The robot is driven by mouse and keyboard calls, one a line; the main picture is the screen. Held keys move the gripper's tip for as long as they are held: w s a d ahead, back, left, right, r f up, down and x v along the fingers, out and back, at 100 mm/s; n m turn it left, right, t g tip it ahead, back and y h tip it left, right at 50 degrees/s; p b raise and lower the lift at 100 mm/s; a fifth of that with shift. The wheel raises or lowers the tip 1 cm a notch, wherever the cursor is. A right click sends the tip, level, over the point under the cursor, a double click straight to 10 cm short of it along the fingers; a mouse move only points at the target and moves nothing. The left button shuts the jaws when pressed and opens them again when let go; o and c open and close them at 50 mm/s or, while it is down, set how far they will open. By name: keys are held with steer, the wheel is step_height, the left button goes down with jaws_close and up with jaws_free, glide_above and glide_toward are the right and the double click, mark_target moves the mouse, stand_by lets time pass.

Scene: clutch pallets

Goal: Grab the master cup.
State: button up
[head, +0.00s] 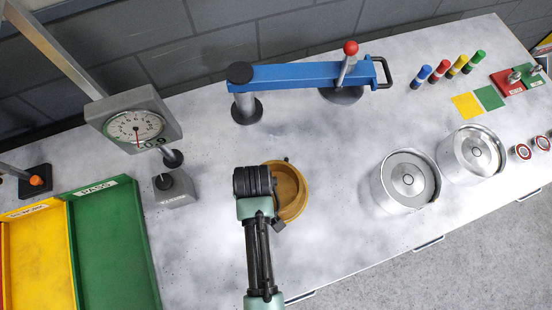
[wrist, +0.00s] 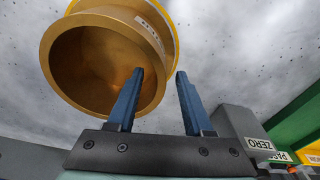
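The gold cup (head: 297,188), which I take to be the master cup, stands on the grey bench, partly hidden by my arm in the head view. In the wrist view the gold cup (wrist: 75,65) shows its hollow inside, a yellow rim band and a small label I cannot read. My gripper (wrist: 160,72) is open at the cup. Its left finger overlaps the cup's opening and its right finger is just outside the right edge, so the near wall appears between them. I cannot tell whether either finger touches it. In the head view the fingertips are hidden.
A grey block marked ZERO (head: 175,190) and a dial gauge (head: 135,125) stand to the left, beyond them green (head: 110,240) and yellow (head: 35,255) trays. A blue lever press (head: 300,76) is behind. Two steel drums (head: 405,180) (head: 472,153) stand right, with free bench between.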

jaws_close()
stand_by(1.1)
steer(key=shift+w+r, duration=0.15)
steer(key=shift+w, duration=0.05)
